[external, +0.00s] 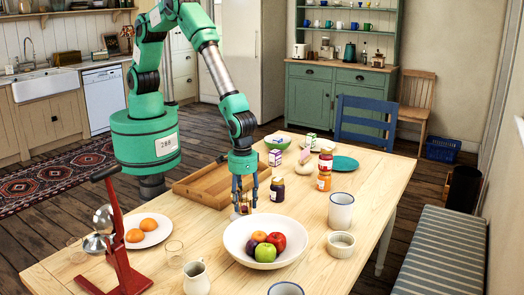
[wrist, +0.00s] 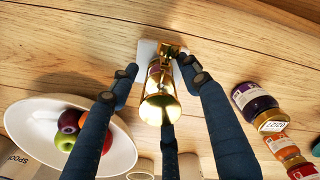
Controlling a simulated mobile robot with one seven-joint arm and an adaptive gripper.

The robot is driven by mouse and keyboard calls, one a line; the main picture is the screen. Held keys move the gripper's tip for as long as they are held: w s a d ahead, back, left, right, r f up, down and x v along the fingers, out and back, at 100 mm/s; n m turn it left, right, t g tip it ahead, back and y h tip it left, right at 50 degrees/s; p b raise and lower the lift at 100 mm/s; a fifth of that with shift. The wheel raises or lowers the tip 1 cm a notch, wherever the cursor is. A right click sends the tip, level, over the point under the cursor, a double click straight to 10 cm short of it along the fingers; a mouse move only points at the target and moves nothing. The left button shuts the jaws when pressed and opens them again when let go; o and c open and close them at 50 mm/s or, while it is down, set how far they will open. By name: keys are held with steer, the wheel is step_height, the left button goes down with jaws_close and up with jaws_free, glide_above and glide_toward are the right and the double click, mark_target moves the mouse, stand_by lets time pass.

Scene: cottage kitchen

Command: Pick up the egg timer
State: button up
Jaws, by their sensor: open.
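A shiny gold, waisted object that looks like the egg timer (wrist: 160,100) shows in the wrist view between my fingers, with a pale flat patch behind its far end. In the external view it is mostly hidden behind the fingers. My gripper (external: 244,203) points down at the table just behind the white fruit bowl. In the wrist view my gripper (wrist: 163,80) is open, its dark blue fingers spread to the left, right and below the timer. A gap shows between the side fingers and the timer; I cannot tell whether the lower finger touches it.
The white fruit bowl (external: 232,243) stands close in front of my gripper, and a dark jam jar (external: 277,190) close to its right. A wooden tray (external: 190,183) lies to the left.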

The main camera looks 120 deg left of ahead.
jaws_close()
steer(key=shift+r, duration=0.1)
stand_by(0.4)
steer(key=shift+w+r, duration=0.1)
steer(key=shift+r, duration=0.35)
steer(key=shift+r+p, duration=0.55)
steer(key=shift+r, duration=4)
